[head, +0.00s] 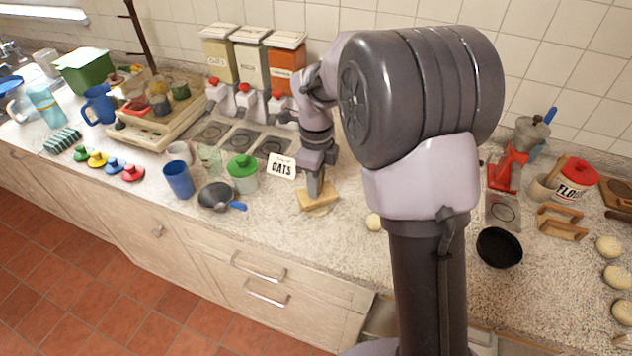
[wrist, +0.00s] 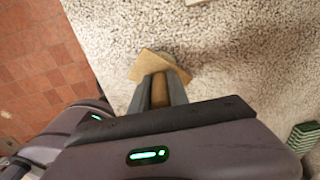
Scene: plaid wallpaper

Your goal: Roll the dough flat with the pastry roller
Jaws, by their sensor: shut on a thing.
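My gripper (head: 315,190) points down at the counter, its fingers shut on the wooden pastry roller (head: 317,202). In the wrist view the roller (wrist: 148,64) shows as a tan, angular wooden head, with a brown wooden part between the fingers (wrist: 160,90). The roller is at or just above the counter; I cannot tell if it touches. A pale dough ball (head: 374,222) lies on the counter to the right of the roller, beside my arm. Several more dough balls (head: 608,247) lie at the far right. Whether any dough lies under the roller is hidden.
An oats sign (head: 282,167), a green-lidded jar (head: 243,173) and a small pan (head: 215,197) stand left of my gripper. A black pan (head: 499,248), a wooden stand (head: 562,222) and a flour jar (head: 577,178) are at the right. The counter's front edge is close to the gripper.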

